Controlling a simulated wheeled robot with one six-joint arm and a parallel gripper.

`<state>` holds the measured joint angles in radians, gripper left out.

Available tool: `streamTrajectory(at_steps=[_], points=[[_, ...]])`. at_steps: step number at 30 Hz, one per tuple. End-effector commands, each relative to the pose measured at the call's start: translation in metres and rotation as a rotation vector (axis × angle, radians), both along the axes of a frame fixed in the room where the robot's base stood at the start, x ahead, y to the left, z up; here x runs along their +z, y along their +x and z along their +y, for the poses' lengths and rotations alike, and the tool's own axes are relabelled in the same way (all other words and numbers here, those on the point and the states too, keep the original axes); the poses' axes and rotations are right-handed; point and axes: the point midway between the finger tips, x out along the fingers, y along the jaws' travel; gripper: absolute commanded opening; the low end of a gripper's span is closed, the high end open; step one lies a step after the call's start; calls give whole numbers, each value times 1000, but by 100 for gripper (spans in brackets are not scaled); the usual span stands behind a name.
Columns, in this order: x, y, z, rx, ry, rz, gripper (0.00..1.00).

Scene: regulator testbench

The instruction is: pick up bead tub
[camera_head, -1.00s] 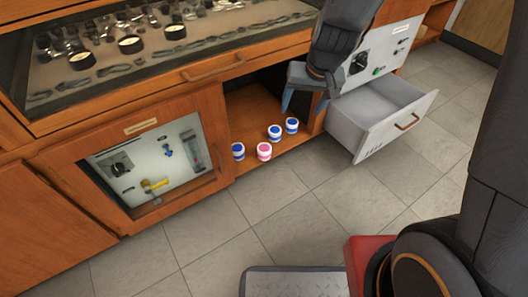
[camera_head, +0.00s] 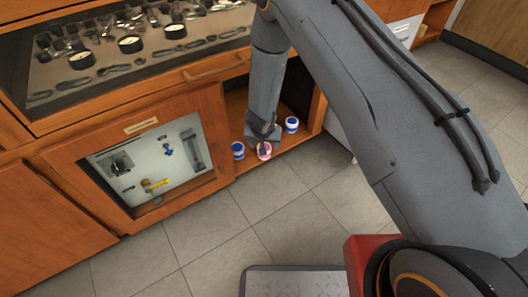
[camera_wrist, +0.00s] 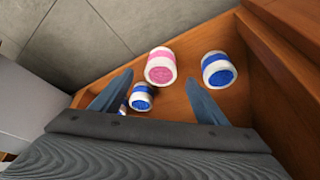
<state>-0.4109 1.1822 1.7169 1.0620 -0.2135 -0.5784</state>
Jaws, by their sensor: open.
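Several small white tubs with coloured bands stand on the open cabinet shelf; none is labelled legibly. The pink tub (camera_head: 264,153) is at the shelf's front, and a blue tub (camera_head: 238,150) stands to its left. Another blue tub (camera_head: 292,124) stands farther right, and one more is hidden behind my wrist in the head view. In the wrist view the pink tub (camera_wrist: 160,68) shows just beyond and between my open fingertips. A blue tub (camera_wrist: 218,70) is to its right, and another blue tub (camera_wrist: 141,97) is nearer. My gripper (camera_wrist: 160,77) is open, empty, and points down at the tubs.
The wooden shelf (camera_wrist: 177,103) has cabinet walls beside it. A glass-fronted cabinet door (camera_head: 130,125) is at left, with a display case (camera_head: 150,60) above. The grey drawer (camera_wrist: 22,105) stands beside the shelf.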

Motion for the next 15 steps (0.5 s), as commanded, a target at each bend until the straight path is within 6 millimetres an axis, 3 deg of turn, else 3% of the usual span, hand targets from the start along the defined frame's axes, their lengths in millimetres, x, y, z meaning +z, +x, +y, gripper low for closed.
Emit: streamTrajectory(at_steps=[15], points=[[-45,18,0,-1,-1,0,68]])
